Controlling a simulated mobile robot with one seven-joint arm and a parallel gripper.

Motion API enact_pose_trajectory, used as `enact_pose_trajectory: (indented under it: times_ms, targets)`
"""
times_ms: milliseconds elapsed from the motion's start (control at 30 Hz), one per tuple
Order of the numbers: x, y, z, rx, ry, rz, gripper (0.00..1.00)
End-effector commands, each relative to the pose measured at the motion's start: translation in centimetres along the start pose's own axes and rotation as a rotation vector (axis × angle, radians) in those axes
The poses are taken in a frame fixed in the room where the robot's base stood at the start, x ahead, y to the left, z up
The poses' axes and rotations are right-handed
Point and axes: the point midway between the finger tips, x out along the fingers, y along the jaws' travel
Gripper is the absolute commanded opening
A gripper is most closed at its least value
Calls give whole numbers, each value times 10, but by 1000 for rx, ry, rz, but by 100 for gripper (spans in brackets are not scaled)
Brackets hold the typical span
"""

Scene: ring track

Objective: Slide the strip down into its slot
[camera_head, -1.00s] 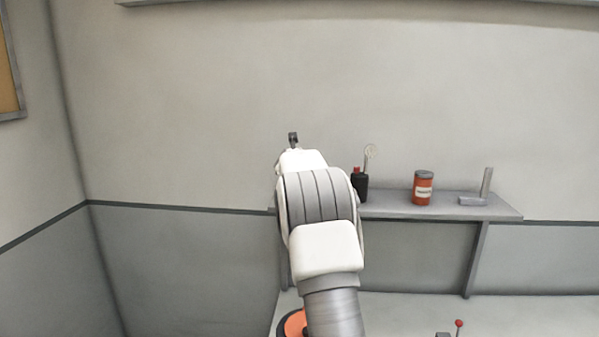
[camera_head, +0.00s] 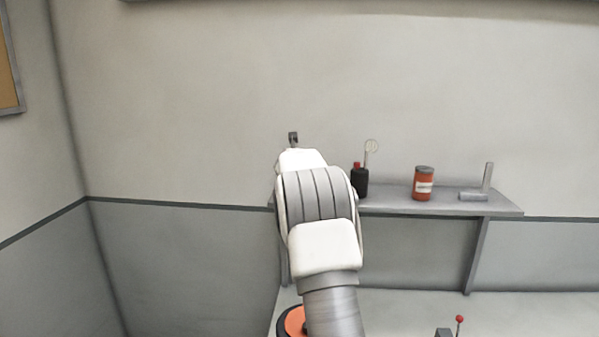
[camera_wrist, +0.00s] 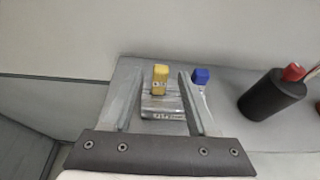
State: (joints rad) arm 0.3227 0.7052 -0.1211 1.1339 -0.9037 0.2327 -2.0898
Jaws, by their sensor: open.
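In the wrist view, my gripper (camera_wrist: 159,76) is open, with one grey finger on each side of a small grey metal block (camera_wrist: 163,108). A yellow-topped piece (camera_wrist: 160,74) stands upright at the back of this block, between the fingers and with no clear contact. A blue-topped piece (camera_wrist: 201,75) stands just beyond the right finger, which partly hides it. I cannot tell which piece is the strip, and no slot opening shows clearly. In the head view, my arm hides the block and both coloured pieces.
The grey shelf (camera_head: 440,206) runs along the wall. It holds a black container (camera_head: 360,183) with a red top, an orange-red can (camera_head: 424,184) and a grey L-shaped square (camera_head: 477,194). The black container (camera_wrist: 271,98) is right of my gripper in the wrist view.

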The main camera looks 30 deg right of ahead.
Motion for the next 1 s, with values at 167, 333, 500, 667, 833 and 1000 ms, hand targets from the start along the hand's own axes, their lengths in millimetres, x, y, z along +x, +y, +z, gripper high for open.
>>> enact_pose_trajectory:
  times_ms: [167, 333, 500, 667, 833, 1000]
  targets:
    - [-5, 0, -1, -1, 0, 0, 59]
    - [-23, 1, -1, 0, -2, 2, 59]
    - [-50, 1, -1, 0, -2, 2, 59]
    - [-77, 1, -1, 0, -2, 3, 59]
    - [-106, 0, 0, 2, -2, 2, 59]
    - [-136, 0, 0, 0, -2, 1, 59]
